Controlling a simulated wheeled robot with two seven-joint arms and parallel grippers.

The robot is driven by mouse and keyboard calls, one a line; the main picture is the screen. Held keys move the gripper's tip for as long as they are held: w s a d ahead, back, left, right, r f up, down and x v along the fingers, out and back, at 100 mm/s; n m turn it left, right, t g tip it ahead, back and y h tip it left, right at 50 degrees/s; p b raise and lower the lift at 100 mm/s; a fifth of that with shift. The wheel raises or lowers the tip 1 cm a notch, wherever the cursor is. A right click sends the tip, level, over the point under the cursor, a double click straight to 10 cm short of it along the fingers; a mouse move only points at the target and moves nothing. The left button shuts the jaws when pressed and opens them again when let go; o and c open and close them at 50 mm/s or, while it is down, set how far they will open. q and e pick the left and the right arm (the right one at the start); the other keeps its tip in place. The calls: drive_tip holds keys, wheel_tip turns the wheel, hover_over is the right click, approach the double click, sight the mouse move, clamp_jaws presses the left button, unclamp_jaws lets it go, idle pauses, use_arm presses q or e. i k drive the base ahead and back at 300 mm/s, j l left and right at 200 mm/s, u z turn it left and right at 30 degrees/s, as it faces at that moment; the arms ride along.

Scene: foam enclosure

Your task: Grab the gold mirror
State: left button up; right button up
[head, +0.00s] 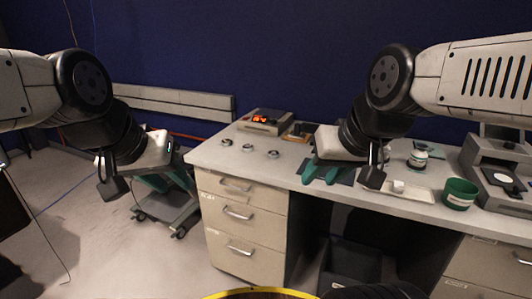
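Three small round pieces lie in a row on the left part of the grey worktop: a left one (227,142), a middle one (248,147) and a right one (273,154). They look like small mounted mirrors, but they are too small to tell which is gold. My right gripper (322,170) has teal fingers spread apart, seemingly empty, above the worktop right of these pieces. My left gripper (168,181) also shows teal fingers apart, left of the worktop in front of a cart. Neither gripper touches the round pieces.
A device with a red display (264,121) stands behind the pieces. A white tray (418,194), a green cup (459,193), a small jar (417,158) and a grey instrument (497,170) are at the right. Drawers (240,212) sit below; a wheeled cart (168,214) stands left.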

sight(225, 142)
drive_tip(key=i+u, duration=0.45)
drive_tip(key=i+l+u, duration=0.15)
drive_tip(key=i+u, duration=0.25)
drive_tip(key=i+l+u, duration=0.25)
drive_tip(key=u, duration=0.2)
